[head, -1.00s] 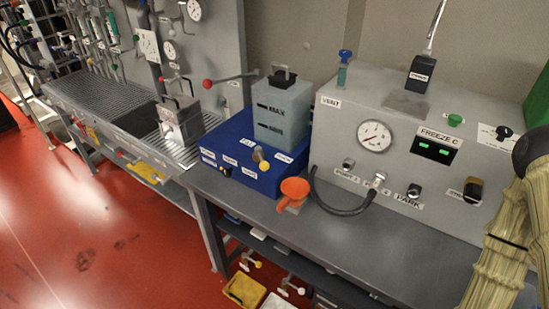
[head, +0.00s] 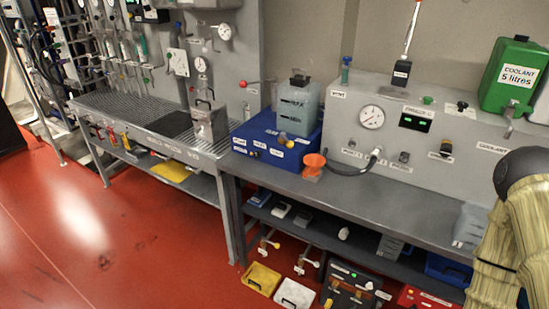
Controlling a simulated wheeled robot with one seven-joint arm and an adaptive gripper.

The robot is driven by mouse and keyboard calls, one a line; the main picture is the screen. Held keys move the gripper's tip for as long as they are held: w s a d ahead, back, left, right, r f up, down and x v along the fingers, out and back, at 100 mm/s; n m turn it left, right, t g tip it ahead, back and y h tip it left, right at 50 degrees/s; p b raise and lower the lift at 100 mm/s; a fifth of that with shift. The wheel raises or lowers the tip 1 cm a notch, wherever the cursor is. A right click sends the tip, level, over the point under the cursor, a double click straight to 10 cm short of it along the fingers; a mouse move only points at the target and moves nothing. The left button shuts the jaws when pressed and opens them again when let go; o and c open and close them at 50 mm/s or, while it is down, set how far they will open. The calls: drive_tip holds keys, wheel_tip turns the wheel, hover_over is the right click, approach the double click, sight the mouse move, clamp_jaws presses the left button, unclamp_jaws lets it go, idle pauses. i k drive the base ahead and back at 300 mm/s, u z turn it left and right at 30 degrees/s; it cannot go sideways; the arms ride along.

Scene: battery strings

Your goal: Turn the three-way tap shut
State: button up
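I cannot tell for sure which fitting is the three-way tap. A small yellow-tipped handle (head: 285,140) sits on the front of the blue unit (head: 258,142) on the bench, too small to read its position. Below the bench hang small valves, one with a yellow tip (head: 274,244) and one with a white tip (head: 306,262). My sleeved arm fills the right edge; my gripper is out of view.
A yellow tray (head: 262,279) and a white tray (head: 294,293) are low down. Red floor (head: 120,230) is clear at left.

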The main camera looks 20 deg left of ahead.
sight(289, 143)
drive_tip(key=k, duration=0.4)
drive_tip(key=u, duration=0.9)
drive_tip(key=i, duration=0.8)
